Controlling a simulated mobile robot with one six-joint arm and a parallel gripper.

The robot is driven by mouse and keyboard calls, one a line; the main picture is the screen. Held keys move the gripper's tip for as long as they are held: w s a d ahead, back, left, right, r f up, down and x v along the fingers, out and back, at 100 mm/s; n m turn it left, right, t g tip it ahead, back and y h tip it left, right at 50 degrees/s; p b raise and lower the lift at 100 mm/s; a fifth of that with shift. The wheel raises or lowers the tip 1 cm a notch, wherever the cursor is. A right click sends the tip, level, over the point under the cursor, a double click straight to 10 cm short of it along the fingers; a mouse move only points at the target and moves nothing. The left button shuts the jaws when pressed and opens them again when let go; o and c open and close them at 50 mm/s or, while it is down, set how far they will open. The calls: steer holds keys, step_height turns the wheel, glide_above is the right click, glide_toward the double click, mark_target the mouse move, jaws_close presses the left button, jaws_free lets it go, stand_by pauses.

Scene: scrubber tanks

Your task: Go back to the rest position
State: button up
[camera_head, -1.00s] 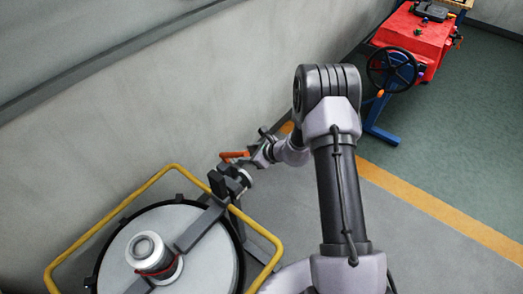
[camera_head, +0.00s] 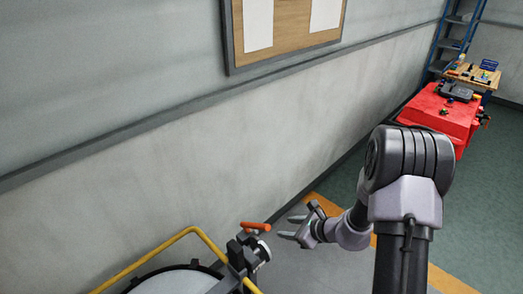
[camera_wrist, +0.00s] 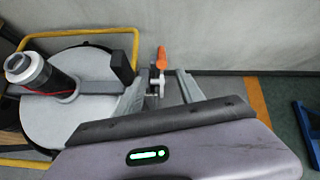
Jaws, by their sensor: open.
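My gripper (camera_head: 293,229) is open and empty in the head view, just right of an orange-handled valve (camera_head: 256,227) and apart from it. In the wrist view, the two fingers of my gripper (camera_wrist: 159,92) spread on either side of the orange handle (camera_wrist: 161,58), which stands beyond them. The valve sits at the side of a round grey tank lid (camera_head: 178,281) inside a yellow rail (camera_head: 185,233). The wrist view shows more of the lid (camera_wrist: 45,118), with a cylindrical dark and white fitting (camera_wrist: 35,75) on it.
A grey wall (camera_head: 130,195) runs close behind the tank. A red workbench or cart (camera_head: 440,112) stands at the back right, with a wooden table (camera_head: 480,75) and blue shelving (camera_head: 455,35) beyond. The green floor (camera_head: 330,175) beside the orange stripe is clear.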

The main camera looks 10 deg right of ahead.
steer(key=s+a+r+n+g+y+b, duration=0.1)
steer(key=s+a+r+n+g+b, duration=0.2)
steer(key=s+a+r+n+b, duration=0.75)
steer(key=s+d+r+n+h, duration=0.1)
steer(key=s+r+n+h, duration=0.1)
steer(key=s+n, duration=0.3)
steer(key=s+d+r+n+t+h+b, duration=0.1)
steer(key=s+n, duration=0.5)
steer(key=s, duration=0.6)
step_height(320, 180, up, 3)
steer(key=shift+d+f+h, duration=0.1)
steer(key=shift+d+h, duration=0.2)
steer(key=shift+h, duration=0.6)
steer(key=shift+a+n, duration=0.1)
steer(key=shift+n, duration=0.15)
